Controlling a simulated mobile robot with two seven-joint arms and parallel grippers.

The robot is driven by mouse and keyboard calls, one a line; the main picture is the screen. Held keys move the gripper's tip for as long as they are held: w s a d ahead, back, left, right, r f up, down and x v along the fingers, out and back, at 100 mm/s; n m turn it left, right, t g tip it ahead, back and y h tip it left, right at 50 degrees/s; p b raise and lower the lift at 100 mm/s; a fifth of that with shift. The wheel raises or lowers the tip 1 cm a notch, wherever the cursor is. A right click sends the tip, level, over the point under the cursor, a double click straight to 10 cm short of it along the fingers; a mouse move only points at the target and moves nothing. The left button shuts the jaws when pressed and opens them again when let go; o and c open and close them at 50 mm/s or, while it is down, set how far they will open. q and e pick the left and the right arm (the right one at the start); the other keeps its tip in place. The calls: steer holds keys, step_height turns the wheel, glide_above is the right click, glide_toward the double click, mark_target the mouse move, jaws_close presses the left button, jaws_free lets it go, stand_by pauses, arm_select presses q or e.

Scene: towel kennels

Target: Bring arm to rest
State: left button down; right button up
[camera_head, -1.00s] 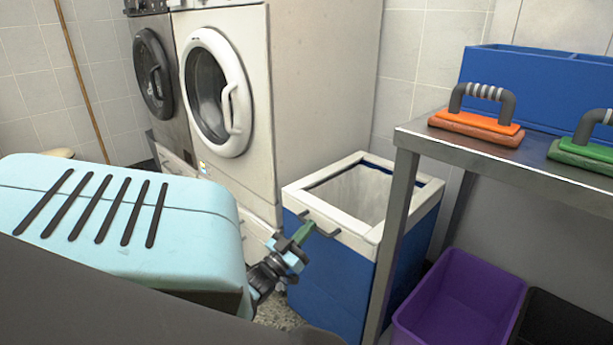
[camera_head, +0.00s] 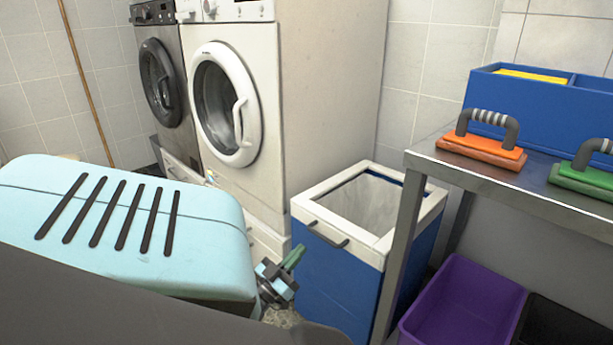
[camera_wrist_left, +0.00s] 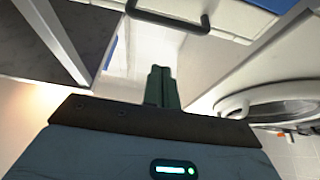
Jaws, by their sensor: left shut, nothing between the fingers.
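My left gripper (camera_head: 291,260) shows low in the head view, just left of the blue and white bin. Its green fingers are shut together with nothing between them, and they are apart from the bin's dark handle (camera_head: 328,234). In the left wrist view the shut green fingers (camera_wrist_left: 161,86) point toward the bin, whose dark handle (camera_wrist_left: 168,18) shows at the top. My light blue left arm covers the lower left of the head view. My right gripper is in neither view.
The open blue and white bin (camera_head: 335,272) stands beside a white front-loading washer (camera_head: 325,90). A metal table (camera_head: 436,167) at right bears orange (camera_head: 482,148) and green (camera_head: 583,176) handled tools and a blue box (camera_head: 530,108). A purple crate (camera_head: 468,305) sits below.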

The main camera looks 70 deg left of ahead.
arm_select(q)
steer(key=shift+v, duration=1.15)
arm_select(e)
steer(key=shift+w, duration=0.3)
